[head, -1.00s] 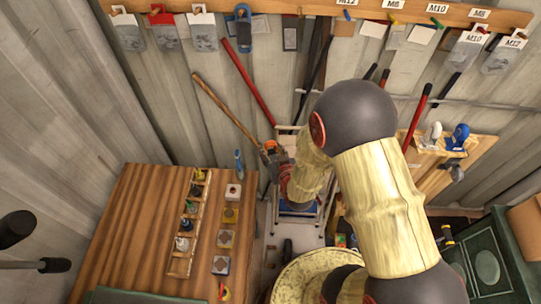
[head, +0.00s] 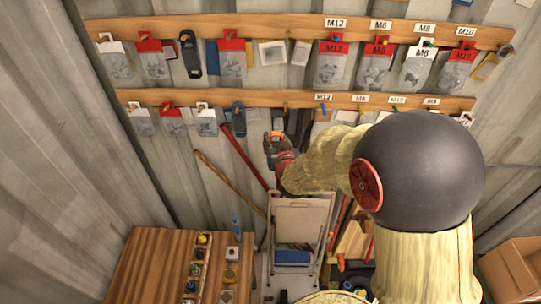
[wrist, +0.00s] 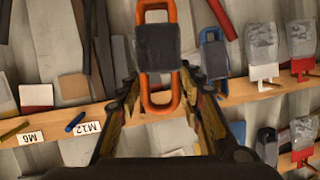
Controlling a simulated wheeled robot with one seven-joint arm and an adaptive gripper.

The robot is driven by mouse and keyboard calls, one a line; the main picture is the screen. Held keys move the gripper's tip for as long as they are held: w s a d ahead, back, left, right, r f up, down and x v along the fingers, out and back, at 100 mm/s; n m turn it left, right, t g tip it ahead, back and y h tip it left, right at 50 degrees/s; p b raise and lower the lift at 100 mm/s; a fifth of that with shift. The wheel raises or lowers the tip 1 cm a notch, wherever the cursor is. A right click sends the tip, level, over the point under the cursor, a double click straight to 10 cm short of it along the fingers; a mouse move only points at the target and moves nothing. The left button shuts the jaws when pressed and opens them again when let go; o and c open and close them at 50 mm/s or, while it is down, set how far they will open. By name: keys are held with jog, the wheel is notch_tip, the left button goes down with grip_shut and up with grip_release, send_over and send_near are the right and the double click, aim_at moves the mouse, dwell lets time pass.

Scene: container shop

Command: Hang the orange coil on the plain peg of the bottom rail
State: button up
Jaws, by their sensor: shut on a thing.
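The orange coil (wrist: 170,104) is a long orange loop with a dark band around its middle. My gripper (wrist: 160,78) is shut on it, with one finger on each side in the wrist view. In the head view my gripper (head: 276,150) is just below the bottom rail (head: 262,98), with a little orange of the coil showing at its tip. The rail also runs behind the coil in the wrist view (wrist: 240,97). A small plain-looking peg (head: 285,107) seems to stick out above my gripper, left of the blue M12 peg; it is too small to be sure.
Bags hang on the bottom rail left of my gripper, with a blue item (head: 238,120) closest. Labelled coloured pegs are to the right. Long tools lean on the wall below. A wooden table (head: 150,270) stands lower left.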

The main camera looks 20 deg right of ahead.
jog(key=shift+m+h, duration=0.6)
jog(key=shift+m, duration=0.1)
jog(key=r+p, duration=0.1)
jog(key=r, duration=0.1)
jog(key=d+r+p, duration=0.1)
jog(key=r, duration=0.2)
jog(key=d+r, duration=0.1)
jog(key=r, duration=0.1)
jog(key=shift+w+r+p, duration=0.1)
jog(key=shift+r+p, duration=0.2)
jog(key=shift+p, duration=0.1)
jog(key=f, duration=0.3)
jog(key=shift+s+d+m+b, duration=0.25)
jog(key=shift+s+m+b, duration=0.05)
jog(key=shift+s+m, duration=0.1)
jog(key=shift+w+d+f+p, duration=0.15)
jog(key=shift+w+d, duration=0.45)
jog(key=shift+w, duration=0.8)
jog(key=shift+w+d+p, duration=0.25)
jog(key=shift+w+d, duration=0.3)
jog(key=shift+w, duration=0.8)
jog(key=shift+w+d+f+p, duration=0.15)
jog(key=shift+w+d, duration=0.45)
jog(key=shift+w, duration=0.8)
jog(key=shift+w+d+f+b, duration=0.25)
jog(key=shift+w+b, duration=0.3)
jog(key=shift+b, duration=0.45)
jog(key=o, duration=1.3)
